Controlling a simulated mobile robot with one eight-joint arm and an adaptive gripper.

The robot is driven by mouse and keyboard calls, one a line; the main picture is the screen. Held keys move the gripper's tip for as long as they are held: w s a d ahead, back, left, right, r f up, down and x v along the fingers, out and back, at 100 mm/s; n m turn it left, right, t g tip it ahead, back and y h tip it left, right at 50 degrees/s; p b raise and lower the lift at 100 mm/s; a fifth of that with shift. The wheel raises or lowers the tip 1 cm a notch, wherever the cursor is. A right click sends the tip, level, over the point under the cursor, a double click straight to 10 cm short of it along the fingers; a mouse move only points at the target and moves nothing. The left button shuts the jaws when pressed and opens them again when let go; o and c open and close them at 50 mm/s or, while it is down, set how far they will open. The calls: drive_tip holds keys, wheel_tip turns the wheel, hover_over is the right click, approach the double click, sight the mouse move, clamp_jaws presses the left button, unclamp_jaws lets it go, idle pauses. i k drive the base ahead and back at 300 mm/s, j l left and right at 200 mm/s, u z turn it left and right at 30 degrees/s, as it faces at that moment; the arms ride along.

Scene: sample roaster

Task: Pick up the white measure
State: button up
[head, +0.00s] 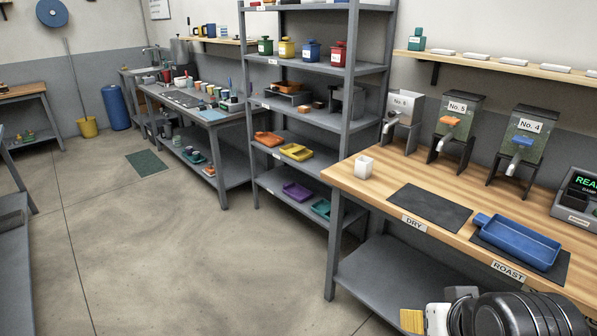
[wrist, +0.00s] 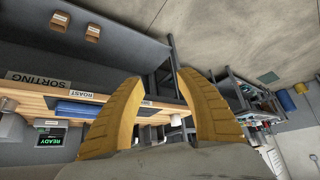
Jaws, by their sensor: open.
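The white measure (head: 364,166) is a small white cup standing upright on the wooden bench, near its far left end. My gripper shows in the wrist view (wrist: 158,77) with its two yellow fingers spread apart and nothing between them. In the head view, a yellow part of my gripper (head: 412,320) shows at the bottom right, in front of the bench and well apart from the measure.
The bench (head: 343,180) also carries a dark DRY mat (head: 430,208), a blue tray (head: 520,242) on the ROAST mat, several dispensers (head: 455,125) and a display unit (head: 578,198). A grey shelving rack (head: 350,80) stands beyond the bench. The floor (head: 190,250) to the left is clear.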

sight(363, 167)
drive_tip(key=i+j+z, duration=0.45)
drive_tip(key=j+z, duration=0.3)
drive_tip(key=i+j+z, duration=0.1)
drive_tip(key=j+z, duration=0.25)
drive_tip(key=j, duration=0.15)
drive_tip(key=i+j+z, duration=0.1)
drive_tip(key=j+z, duration=0.65)
drive_tip(key=j, duration=0.25)
